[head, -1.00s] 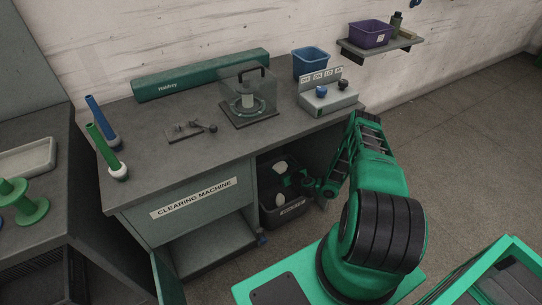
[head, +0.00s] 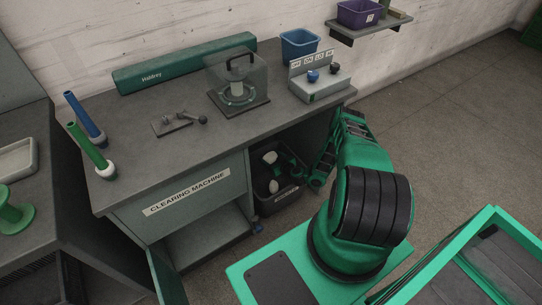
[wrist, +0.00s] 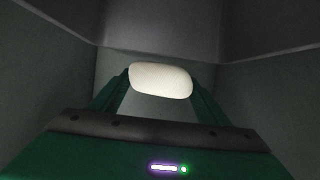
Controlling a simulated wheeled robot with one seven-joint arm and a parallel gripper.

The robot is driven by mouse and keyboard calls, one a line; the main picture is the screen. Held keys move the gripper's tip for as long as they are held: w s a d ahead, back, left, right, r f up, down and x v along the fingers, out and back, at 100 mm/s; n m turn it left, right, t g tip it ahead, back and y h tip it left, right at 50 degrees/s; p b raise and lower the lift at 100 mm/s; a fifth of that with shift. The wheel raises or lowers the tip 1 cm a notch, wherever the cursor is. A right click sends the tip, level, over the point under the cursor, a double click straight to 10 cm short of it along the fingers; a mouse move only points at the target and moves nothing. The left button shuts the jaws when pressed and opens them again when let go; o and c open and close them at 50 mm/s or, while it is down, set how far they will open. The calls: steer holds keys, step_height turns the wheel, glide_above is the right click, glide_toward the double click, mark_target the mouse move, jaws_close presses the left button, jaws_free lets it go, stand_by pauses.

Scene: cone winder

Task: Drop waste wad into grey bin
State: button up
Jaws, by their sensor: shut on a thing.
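The dark grey bin (head: 272,207) stands on the floor under the bench, right of the cabinet, with a label on its front. In the head view my gripper (head: 288,163) reaches into the space under the bench at the bin, partly hidden in shadow. In the wrist view my gripper is shut on a pale, rounded waste wad (wrist: 160,80), held between the two fingertips, with grey walls around it. Two whitish lumps show at the bin in the head view, an upper one (head: 270,157) and a lower one (head: 273,187). I cannot tell which is the held wad.
The bench top (head: 200,150) overhangs the bin. The cabinet marked CLEARING MACHINE (head: 187,193) stands left of it, above an open shelf. A blue container (head: 300,46) and a switch box (head: 319,88) are on the bench. The floor at right (head: 440,120) is clear.

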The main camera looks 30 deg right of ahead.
steer(key=shift+f, duration=0.1)
steer(key=o, duration=1.1)
steer(key=shift+s, duration=0.15)
steer(key=v, duration=1)
steer(key=shift+s, duration=0.2)
steer(key=shift+s, duration=0.1)
